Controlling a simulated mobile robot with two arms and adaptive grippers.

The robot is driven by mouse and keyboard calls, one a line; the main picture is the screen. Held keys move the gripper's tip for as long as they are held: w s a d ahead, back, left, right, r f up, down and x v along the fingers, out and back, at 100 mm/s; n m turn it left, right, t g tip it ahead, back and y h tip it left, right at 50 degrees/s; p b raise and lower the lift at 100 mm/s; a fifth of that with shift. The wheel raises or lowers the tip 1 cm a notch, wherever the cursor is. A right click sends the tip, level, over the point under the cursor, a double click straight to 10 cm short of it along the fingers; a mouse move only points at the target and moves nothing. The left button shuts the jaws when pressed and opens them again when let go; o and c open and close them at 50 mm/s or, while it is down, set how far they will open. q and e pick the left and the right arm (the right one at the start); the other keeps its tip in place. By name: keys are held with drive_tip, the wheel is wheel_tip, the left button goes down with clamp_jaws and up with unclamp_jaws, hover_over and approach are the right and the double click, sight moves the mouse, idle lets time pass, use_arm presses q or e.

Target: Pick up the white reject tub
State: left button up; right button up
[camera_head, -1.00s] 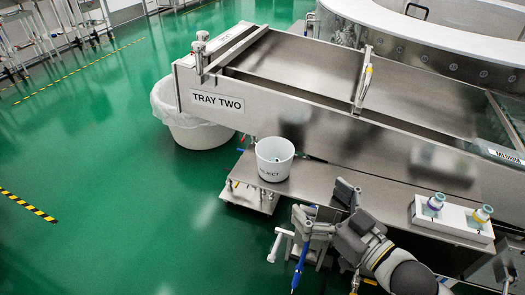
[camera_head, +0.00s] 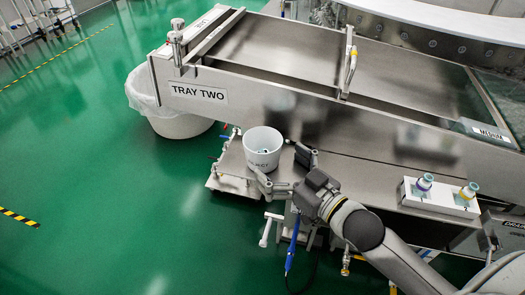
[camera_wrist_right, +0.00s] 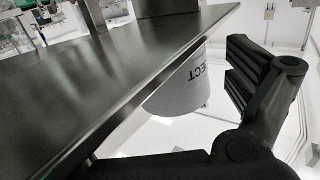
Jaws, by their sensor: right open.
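The white reject tub (camera_head: 262,152) stands upright on the steel ledge below the TRAY TWO panel, its lettering partly hidden by a finger of my right gripper. My right gripper (camera_head: 281,167) is open and close to the tub, one finger at its right side and the other low in front of it. The right wrist view shows the tub (camera_wrist_right: 182,88) beside a dark finger, with a visible gap between them. Whether any finger touches the tub I cannot tell. My left gripper is not in view.
The steel ledge (camera_head: 352,182) runs right to a white holder (camera_head: 440,200) with two capped bottles. The tray wall (camera_head: 270,112) rises behind the tub. A lined white bin (camera_head: 180,125) stands on the floor at left. A blue pen-like tool (camera_head: 292,245) hangs at the ledge's front.

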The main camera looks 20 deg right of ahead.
sight(262, 153)
drive_tip(key=shift+w+a+r, duration=0.1)
drive_tip(key=shift+w, duration=0.1)
drive_tip(key=x, duration=0.2)
drive_tip(key=p+x, duration=0.1)
drive_tip(key=x, duration=0.1)
drive_tip(key=shift+s+a+r+p, duration=0.1)
drive_tip(key=shift+a+r+p, duration=0.1)
drive_tip(key=shift+a+p, duration=0.1)
drive_tip(key=shift+w+a+f, duration=0.1)
drive_tip(key=shift+w+a, duration=0.1)
drive_tip(key=shift+w, duration=0.15)
drive_tip(key=c, duration=1.1)
drive_tip(key=shift+c, duration=0.2)
